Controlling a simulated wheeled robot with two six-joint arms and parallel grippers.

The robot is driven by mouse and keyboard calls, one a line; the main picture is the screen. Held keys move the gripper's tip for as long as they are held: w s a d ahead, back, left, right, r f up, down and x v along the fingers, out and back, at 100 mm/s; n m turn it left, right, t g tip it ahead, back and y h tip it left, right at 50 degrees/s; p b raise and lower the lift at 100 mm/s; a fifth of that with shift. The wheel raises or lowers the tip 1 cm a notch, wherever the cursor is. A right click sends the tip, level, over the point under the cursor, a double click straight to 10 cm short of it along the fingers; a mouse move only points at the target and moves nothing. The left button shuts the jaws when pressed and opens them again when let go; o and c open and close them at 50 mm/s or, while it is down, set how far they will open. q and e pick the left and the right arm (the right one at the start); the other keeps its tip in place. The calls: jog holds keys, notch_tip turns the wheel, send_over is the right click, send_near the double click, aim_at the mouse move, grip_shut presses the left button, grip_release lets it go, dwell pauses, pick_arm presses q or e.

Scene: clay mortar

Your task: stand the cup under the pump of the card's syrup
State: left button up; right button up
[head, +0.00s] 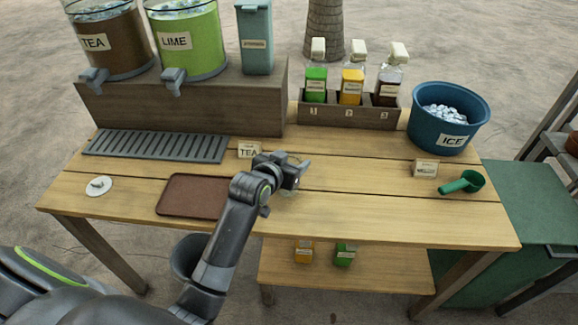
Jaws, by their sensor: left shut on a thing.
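My left gripper (300,172) is shut on a clear cup (289,188) over the middle of the table, right of the brown tray. The gripper hides most of the cup, and I cannot tell whether it touches the table. Three pump bottles stand in a wooden rack at the back right: green syrup (316,84) in slot 1, yellow syrup (352,86) in slot 2, dark syrup (388,88) in slot 3. A small card (425,168) stands at the right, its print too small to read. Another card reading TEA (249,151) stands behind the gripper. My right gripper is out of view.
TEA (115,50) and LIME (187,42) dispensers stand back left above a drip grate (158,146). A brown tray (194,195) lies front left. A blue ICE bucket (440,125) and green scoop (463,183) are at right. The table before the rack looks clear.

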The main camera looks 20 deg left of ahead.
pick_arm(q)
jog(key=shift+f, duration=0.9)
jog(key=shift+f, duration=0.15)
jog(key=o, duration=1.2)
